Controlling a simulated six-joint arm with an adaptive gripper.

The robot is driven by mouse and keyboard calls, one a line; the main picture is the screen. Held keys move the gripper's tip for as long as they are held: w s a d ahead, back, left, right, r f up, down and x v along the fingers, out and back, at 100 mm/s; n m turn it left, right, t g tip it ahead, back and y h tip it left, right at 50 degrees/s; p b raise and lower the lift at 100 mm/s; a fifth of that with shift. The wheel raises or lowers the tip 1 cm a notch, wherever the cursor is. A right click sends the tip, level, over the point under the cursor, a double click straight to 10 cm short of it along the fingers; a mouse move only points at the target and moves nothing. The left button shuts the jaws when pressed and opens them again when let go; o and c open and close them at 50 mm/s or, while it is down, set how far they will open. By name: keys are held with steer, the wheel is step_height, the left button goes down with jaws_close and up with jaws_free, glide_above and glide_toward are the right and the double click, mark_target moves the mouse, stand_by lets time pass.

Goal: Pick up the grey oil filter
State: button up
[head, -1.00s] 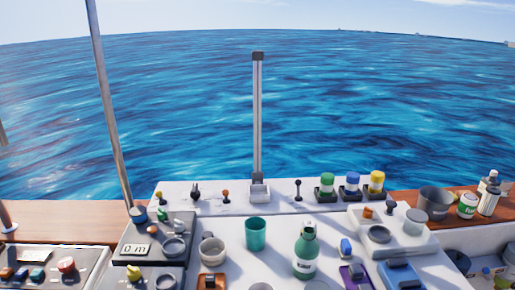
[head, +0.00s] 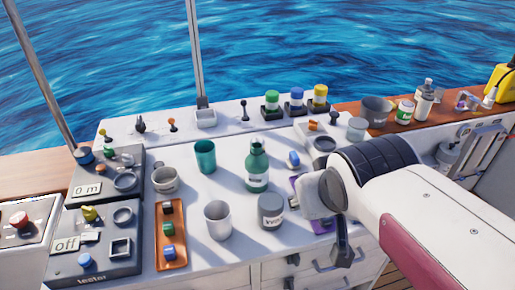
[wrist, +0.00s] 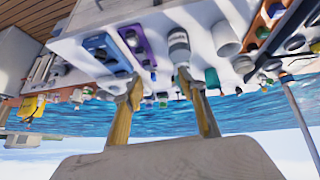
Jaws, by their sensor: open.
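The grey oil filter (head: 271,210) is a dark grey canister with a pale label band, upright near the front of the white bench top (head: 228,160). In the wrist view, which is upside down, it shows as a grey cylinder (wrist: 179,45) at the top middle. My gripper (wrist: 160,84) is open and empty there, its two yellowish fingers apart, with the filter beyond them. In the head view my gripper (head: 342,246) is partly hidden by my arm, to the right of the filter and apart from it.
A light grey cup (head: 217,220) stands close left of the filter. A green bottle (head: 257,168) stands just behind it. An orange tray (head: 171,235) and tester panels are at the left. A purple holder (head: 322,226) is at the right, partly hidden by my arm.

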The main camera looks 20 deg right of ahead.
steer(key=w+d+r+t+h, duration=0.1)
steer(key=w+d, duration=0.2)
steer(key=w, duration=0.4)
steer(key=w+d+r+t, duration=0.1)
steer(key=w+d, duration=0.1)
steer(key=w, duration=0.6)
steer(key=n+t+y, duration=0.3)
steer(key=n+t, duration=0.1)
glide_above(263, 143)
steer(key=s+d, duration=0.5)
steer(key=s, duration=0.2)
step_height(263, 143, down, 9)
steer(key=w+a+f+y, duration=0.1)
steer(key=f, duration=0.2)
steer(key=w+f+n+y, duration=0.1)
steer(key=f+y, duration=0.1)
steer(key=w+a+f+y, duration=0.1)
steer(key=f, duration=0.2)
steer(key=shift+a+f+n+g+y, duration=0.3)
steer(key=shift+a+g+y, duration=0.05)
steer(key=shift+g+y, duration=0.05)
steer(key=shift+a+f+y, duration=0.25)
steer(key=shift+f+y, duration=0.15)
steer(key=shift+f, duration=0.15)
steer(key=shift+x, duration=2.95)
steer(key=shift+f, duration=0.1)
steer(key=shift+x, duration=3)
